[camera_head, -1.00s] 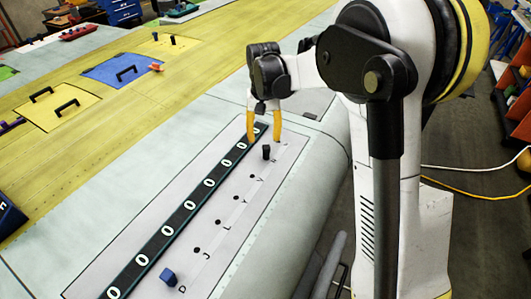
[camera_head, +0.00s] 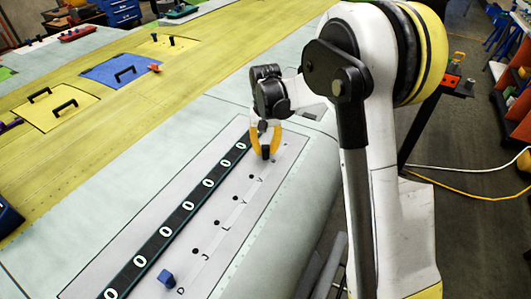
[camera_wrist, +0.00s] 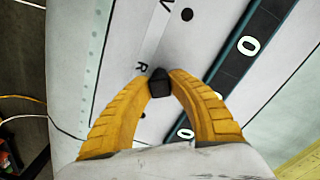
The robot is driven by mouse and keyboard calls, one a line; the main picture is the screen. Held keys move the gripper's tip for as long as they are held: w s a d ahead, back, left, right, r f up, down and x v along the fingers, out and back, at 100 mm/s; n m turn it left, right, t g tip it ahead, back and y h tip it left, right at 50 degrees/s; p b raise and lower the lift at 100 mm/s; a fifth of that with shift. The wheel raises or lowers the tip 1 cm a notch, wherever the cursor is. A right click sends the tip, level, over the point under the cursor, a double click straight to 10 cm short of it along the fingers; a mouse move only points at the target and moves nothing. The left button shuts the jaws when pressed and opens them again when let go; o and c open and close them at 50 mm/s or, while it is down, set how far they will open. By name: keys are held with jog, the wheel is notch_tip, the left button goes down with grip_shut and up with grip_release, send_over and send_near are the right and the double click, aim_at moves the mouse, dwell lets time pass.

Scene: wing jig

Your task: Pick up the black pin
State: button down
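The black pin (camera_head: 265,152) stands at the far end of the row of lettered holes on the grey panel (camera_head: 222,250). My gripper (camera_head: 264,150) has its two yellow fingers down around the pin. In the wrist view the fingertips of my gripper (camera_wrist: 160,80) press against both sides of the black pin (camera_wrist: 160,88). The pin's lower part is hidden, so I cannot tell whether it still sits in its hole. The letter R shows beside it in the wrist view.
A blue pin (camera_head: 166,277) stands near the letter D at the near end of the row. A dark strip with white rings (camera_head: 170,231) runs alongside the holes. Blue (camera_head: 121,69) and yellow (camera_head: 54,104) panels with black handles lie farther left on the wing.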

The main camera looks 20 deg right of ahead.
dwell(0.3)
jog(key=shift+r, duration=0.5)
jog(key=r, duration=0.2)
jog(key=d+r+p, duration=0.1)
jog(key=r, duration=0.1)
jog(key=shift+s, duration=0.3)
jog(key=s+d+r, duration=0.5)
jog(key=d+r, duration=0.1)
jog(key=d, duration=0.3)
jog(key=shift+s+p, duration=0.2)
jog(key=shift+p, duration=0.2)
jog(key=shift+a, duration=0.1)
